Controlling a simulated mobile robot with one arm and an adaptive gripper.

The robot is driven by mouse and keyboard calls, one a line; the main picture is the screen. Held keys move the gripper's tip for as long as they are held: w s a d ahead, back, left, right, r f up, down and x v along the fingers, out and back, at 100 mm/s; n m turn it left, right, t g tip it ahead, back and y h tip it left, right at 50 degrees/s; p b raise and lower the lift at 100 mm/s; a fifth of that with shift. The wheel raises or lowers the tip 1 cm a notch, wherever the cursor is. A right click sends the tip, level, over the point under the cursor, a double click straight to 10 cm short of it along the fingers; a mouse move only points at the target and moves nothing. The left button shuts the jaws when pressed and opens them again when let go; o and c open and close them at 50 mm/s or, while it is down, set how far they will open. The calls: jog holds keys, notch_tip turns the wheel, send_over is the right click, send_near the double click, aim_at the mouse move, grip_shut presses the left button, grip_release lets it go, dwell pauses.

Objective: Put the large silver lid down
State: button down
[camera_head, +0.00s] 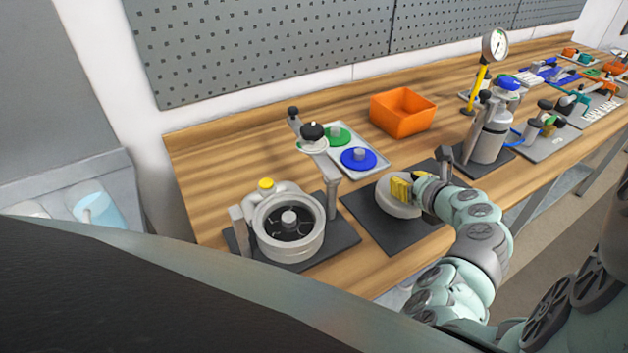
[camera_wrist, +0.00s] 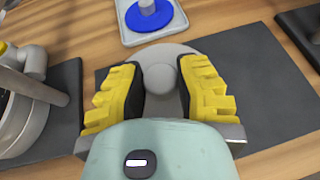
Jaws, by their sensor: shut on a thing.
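The large silver lid (camera_head: 384,199) is a grey disc with a central knob. It is at the dark mat (camera_head: 362,221) right of the drum; I cannot tell whether it touches the mat. In the wrist view, the lid (camera_wrist: 160,105) shows between and beyond the yellow fingers. My gripper (camera_head: 402,187) is shut on the lid's round knob (camera_wrist: 159,78), with one yellow finger on each side; it also shows in the wrist view (camera_wrist: 160,85). The open drum (camera_head: 289,226) stands on its own dark mat, with an agitator visible inside.
A grey tray (camera_head: 370,173) with a green disc (camera_head: 338,136) and a blue disc (camera_head: 358,158) lies behind the lid. An orange bin (camera_head: 403,112) stands further back. A silver canister (camera_head: 489,133) with a gauge stands at right.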

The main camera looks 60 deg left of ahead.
notch_tip(320, 180, down, 3)
jog(key=shift+r+b, duration=0.2)
jog(key=shift+b, duration=1)
jog(key=shift+r, duration=0.1)
jog(key=c, duration=0.8)
grip_release()
jog(key=shift+o, duration=0.2)
jog(key=b+v, duration=0.1)
jog(key=v, duration=1.1)
jog(key=shift+b, duration=0.4)
jog(key=shift+w, duration=0.1)
